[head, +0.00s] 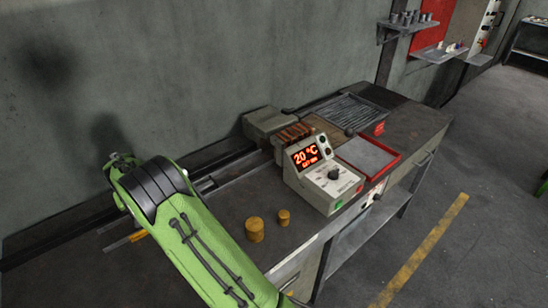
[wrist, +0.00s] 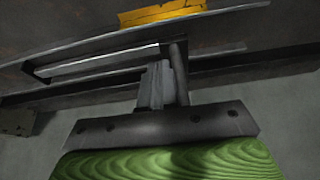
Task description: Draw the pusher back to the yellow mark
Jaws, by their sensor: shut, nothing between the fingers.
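In the wrist view my gripper (wrist: 157,72) is shut and empty, its grey fingers pointing up the picture from a dark bolted plate. A dark round post (wrist: 178,70), perhaps the pusher's handle, stands close at the right of the fingers; I cannot tell whether they touch. A pale metal bar (wrist: 95,60) runs to the left of the fingers. The yellow mark (wrist: 165,12) is at the top, beyond the fingers. In the head view the yellow mark (head: 125,241) shows left of my green arm, which hides my gripper and most of the pusher.
A dark rail (head: 65,230) runs along the wall side of the bench. A control box (head: 322,177) reading 20 °C, two brass cylinders (head: 255,229) and a red-edged tray (head: 367,156) stand right of my arm. The bench between arm and box is mostly clear.

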